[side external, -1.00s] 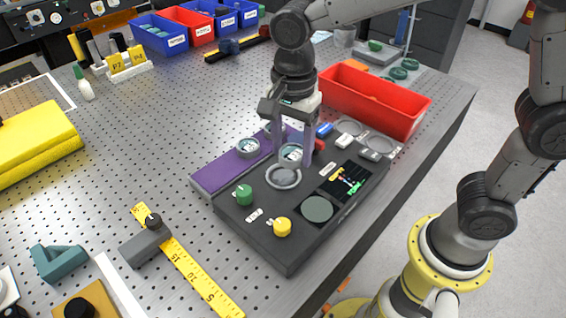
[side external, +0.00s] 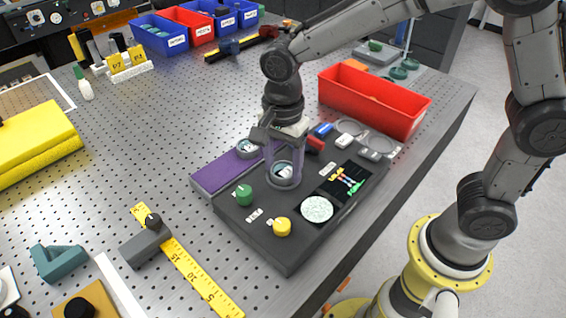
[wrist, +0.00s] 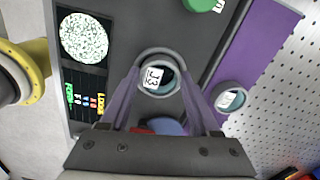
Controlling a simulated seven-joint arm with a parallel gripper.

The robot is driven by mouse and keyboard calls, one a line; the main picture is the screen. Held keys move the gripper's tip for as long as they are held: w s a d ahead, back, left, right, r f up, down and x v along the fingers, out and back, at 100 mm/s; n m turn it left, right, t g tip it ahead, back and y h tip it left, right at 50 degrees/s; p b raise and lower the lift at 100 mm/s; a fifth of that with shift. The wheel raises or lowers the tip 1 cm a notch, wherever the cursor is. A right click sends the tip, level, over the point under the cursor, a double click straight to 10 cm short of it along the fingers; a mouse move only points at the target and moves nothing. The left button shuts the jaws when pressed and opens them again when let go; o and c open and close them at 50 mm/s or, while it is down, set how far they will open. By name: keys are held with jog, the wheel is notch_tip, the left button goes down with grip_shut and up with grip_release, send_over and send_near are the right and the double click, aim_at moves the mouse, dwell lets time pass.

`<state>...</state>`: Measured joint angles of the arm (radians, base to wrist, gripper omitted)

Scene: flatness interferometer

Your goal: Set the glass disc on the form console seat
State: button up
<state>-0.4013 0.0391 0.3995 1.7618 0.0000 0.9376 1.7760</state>
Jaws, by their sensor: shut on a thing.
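The glass disc (side external: 283,171), with a white label, is between the fingers of my gripper (side external: 283,178), which is shut on it. The disc is at the round grey seat (side external: 284,185) of the dark form console (side external: 262,246). In the wrist view the disc (wrist: 153,77) shows inside the seat's ring (wrist: 158,53), with a finger on either side. It looks level and down in the ring; whether it bears fully on the seat I cannot tell. The console's round screen (side external: 317,209) shows a pale speckled pattern.
A second labelled disc in a grey ring (side external: 248,147) stands on the purple strip (side external: 222,172), close to my gripper. A green knob (side external: 244,195) and a yellow knob (side external: 282,227) rise from the console. A red bin (side external: 375,97) stands behind.

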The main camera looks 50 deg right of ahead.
aim_at(283, 170)
jog(key=shift+s+f, duration=0.15)
jog(key=shift+f, duration=0.6)
jog(key=o, duration=1.4)
notch_tip(283, 170, up, 14)
jog(key=s+d+f+n+t, duration=0.2)
jog(key=s+d+n+t, duration=0.3)
jog(key=s+d+n, duration=0.9)
jog(key=shift+s+f+n+t, duration=0.3)
jog(key=shift+s+n, duration=0.6)
jog(key=shift+s, duration=0.5)
